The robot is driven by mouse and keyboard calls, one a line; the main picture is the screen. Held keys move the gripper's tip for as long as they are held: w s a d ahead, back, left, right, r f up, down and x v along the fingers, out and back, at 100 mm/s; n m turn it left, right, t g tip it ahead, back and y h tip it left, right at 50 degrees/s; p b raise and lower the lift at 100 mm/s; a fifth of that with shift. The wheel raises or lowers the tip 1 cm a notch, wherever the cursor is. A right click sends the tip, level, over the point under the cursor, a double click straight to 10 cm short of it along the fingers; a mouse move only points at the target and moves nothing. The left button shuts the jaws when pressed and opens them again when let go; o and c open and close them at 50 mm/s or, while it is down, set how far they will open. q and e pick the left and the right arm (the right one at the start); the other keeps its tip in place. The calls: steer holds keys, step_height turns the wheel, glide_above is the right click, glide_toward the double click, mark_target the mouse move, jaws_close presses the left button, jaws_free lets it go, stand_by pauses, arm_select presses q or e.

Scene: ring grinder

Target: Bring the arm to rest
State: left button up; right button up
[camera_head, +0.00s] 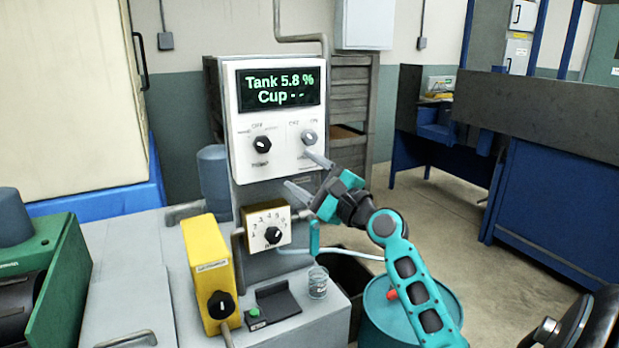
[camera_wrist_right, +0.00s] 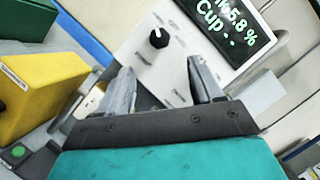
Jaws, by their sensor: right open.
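My right arm comes in from the lower right of the head view. Its gripper (camera_head: 308,174) is open, with its two grey fingers apart and nothing seen between them. The fingers point left toward the white control panel (camera_head: 280,170), near its lower right edge. I cannot tell whether a finger touches the panel. In the right wrist view the open gripper (camera_wrist_right: 160,85) faces the same panel, and a knob shows beyond the fingers. My left gripper is not in view.
The panel's screen (camera_head: 279,87) reads "Tank 5.8 %" and "Cup - -". Below are a dial box (camera_head: 266,222), a yellow box (camera_head: 210,262), a small clear cup (camera_head: 318,283) and a black pad (camera_head: 272,303). A teal drum (camera_head: 375,310) stands beneath my right arm. Floor is clear toward the blue bench (camera_head: 560,200).

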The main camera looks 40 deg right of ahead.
steer(key=shift+s+f, duration=0.1)
steer(key=shift+s, duration=0.35)
